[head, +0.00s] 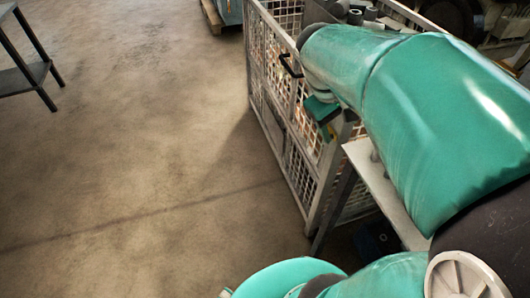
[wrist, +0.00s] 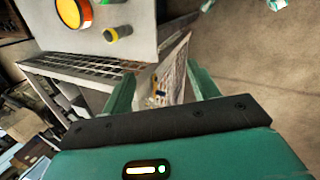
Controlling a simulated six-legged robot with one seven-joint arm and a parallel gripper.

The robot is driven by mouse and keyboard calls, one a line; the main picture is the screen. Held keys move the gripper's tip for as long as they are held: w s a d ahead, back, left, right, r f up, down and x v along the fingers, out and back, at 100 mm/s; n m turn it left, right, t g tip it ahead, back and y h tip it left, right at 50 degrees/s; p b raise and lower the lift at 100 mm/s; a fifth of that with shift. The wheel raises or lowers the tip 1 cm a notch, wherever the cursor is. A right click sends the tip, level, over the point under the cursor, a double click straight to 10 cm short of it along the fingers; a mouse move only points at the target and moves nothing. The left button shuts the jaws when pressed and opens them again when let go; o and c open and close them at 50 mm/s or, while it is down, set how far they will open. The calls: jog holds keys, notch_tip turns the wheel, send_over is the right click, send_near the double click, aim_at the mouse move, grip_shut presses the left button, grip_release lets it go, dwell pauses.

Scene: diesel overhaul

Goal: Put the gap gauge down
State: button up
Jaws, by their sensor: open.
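My gripper (wrist: 162,88) is open in the wrist view, its two green fingers apart on either side of a pale gap. I see nothing clamped between them. A tiny blue and orange item (wrist: 160,92) shows in that gap, too small to name. I cannot pick out the gap gauge for certain in either view. In the head view my gripper (head: 322,110) is a small green shape beside the mesh cage, mostly hidden behind my arm.
A mesh-sided cage (head: 285,110) stands beside my arm, near a pale tabletop (head: 385,190). A dark-legged table (head: 25,75) stands far left. The floor between is clear.

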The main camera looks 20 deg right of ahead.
jog(key=s+a+t+y, duration=0.1)
jog(key=a+t+y, duration=0.1)
jog(key=a, duration=0.7)
jog(key=s+a+r+t+y, duration=0.1)
jog(key=a+t, duration=0.3)
jog(key=a, duration=0.5)
jog(key=shift+s+a+r+m+y, duration=0.2)
jog(key=shift+s+m+y, duration=0.2)
jog(key=shift+s+y, duration=0.25)
jog(key=shift+o, duration=0.4)
jog(key=shift+s+a, duration=0.2)
jog(key=shift+a, duration=0.25)
